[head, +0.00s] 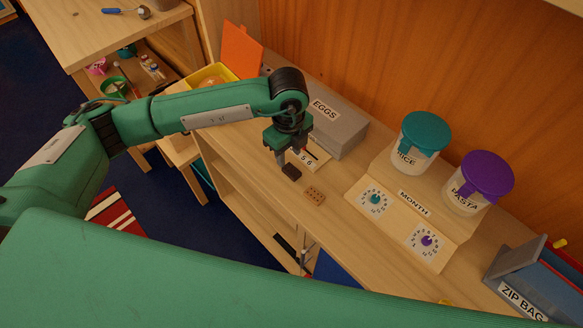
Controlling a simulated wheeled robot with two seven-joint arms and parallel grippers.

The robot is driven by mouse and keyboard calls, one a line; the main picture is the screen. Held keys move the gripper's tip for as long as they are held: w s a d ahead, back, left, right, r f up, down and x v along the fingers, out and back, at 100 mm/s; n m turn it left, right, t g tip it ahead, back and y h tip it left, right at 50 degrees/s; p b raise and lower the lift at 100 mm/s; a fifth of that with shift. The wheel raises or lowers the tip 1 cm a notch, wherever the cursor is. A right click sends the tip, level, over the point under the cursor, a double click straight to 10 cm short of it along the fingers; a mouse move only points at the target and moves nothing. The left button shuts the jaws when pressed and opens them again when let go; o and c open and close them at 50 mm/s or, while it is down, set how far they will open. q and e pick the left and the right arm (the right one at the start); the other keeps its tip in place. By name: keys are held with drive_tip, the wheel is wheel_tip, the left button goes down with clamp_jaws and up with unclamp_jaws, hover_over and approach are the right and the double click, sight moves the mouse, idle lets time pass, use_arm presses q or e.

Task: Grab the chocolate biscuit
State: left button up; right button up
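The chocolate biscuit (291,173) appears as a small dark brown block on the wooden shelf top, near its front edge. My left gripper (291,160) points down just above and behind it. Its fingers look spread apart with nothing clearly between them. I cannot tell whether a fingertip touches the dark block. A lighter tan biscuit (314,195) with a dotted top lies just to the right of the dark one. My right gripper is not in view.
A grey EGGS box (338,132) and a numbered card (314,158) stand close behind the gripper. A MONTH dial stand (400,205) is to the right, with RICE (408,158) and PASTA (462,194) jars behind. A yellow tray (212,75) is at the left.

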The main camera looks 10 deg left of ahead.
sight(292, 170)
use_arm(q)
drive_tip(key=shift+f, duration=0.55)
drive_tip(key=shift+d+f+p, duration=0.15)
drive_tip(key=shift+f+p, duration=0.15)
drive_tip(key=shift+p, duration=0.15)
drive_tip(key=f+p, duration=0.1)
drive_tip(key=f, duration=0.2)
drive_tip(key=shift+d+f+p, duration=0.2)
drive_tip(key=shift+p, duration=0.2)
drive_tip(key=shift+f, duration=0.6)
drive_tip(key=c, duration=0.6)
drive_tip(key=shift+c, duration=0.6)
drive_tip(key=shift+r, duration=0.1)
